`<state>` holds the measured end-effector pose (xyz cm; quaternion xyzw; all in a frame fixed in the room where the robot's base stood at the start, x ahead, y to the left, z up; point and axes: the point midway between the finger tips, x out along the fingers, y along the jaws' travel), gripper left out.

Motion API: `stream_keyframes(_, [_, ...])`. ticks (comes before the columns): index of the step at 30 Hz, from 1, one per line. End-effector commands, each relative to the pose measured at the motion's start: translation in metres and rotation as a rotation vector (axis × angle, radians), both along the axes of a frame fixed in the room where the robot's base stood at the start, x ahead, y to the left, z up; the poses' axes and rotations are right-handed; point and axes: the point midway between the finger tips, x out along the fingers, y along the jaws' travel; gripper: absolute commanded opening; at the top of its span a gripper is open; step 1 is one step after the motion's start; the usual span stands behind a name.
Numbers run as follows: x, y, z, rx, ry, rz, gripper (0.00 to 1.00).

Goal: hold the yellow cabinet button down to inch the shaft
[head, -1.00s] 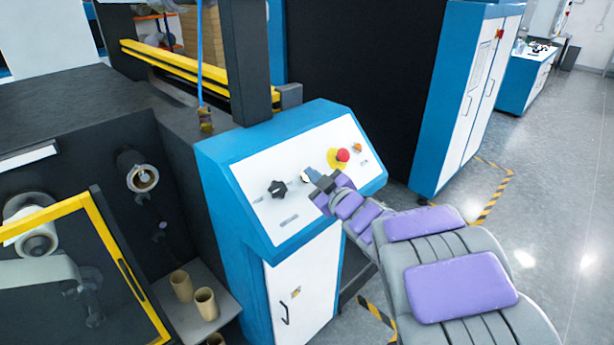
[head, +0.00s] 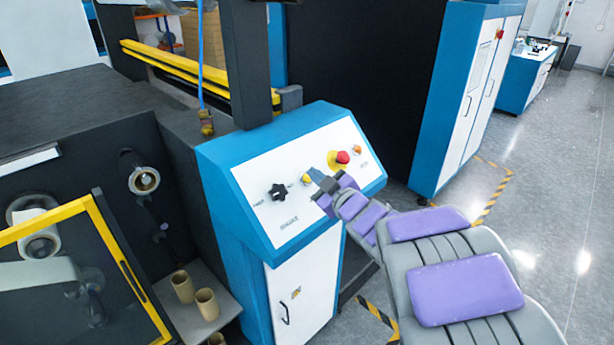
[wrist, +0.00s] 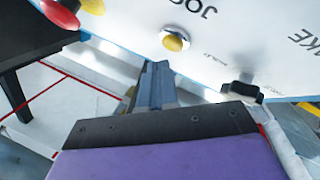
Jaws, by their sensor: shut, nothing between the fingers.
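The yellow button (head: 307,179) sits on the white sloped panel of the blue cabinet (head: 225,190), just left of my gripper's tip in the head view. In the wrist view the yellow button (wrist: 174,41) has a pale metal ring and sits near lettering that reads JOG. My gripper (head: 316,175) is shut and empty, its fingers together. In the wrist view the fingertips (wrist: 158,66) point at the panel slightly below and left of the button. A small gap shows between them and the button there; no contact is visible.
A red mushroom button (head: 342,157) on a yellow base is close to the right of my gripper. A small orange button (head: 357,149) is beyond it. A black knob (head: 278,191) is to the left. An open yellow-framed guard (head: 105,240) stands at the left.

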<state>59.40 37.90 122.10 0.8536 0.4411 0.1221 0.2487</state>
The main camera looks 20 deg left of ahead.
Motion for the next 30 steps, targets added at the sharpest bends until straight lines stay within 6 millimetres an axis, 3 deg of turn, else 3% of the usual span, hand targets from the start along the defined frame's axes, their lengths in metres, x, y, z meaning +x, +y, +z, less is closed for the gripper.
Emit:
stream_keyframes(11, [-0.001, -0.003, 0.002, 0.000, 0.001, -0.001, 0.00])
stream_keyframes(30, [-0.013, -0.034, 0.035, -0.001, 0.002, -0.001, 0.00])
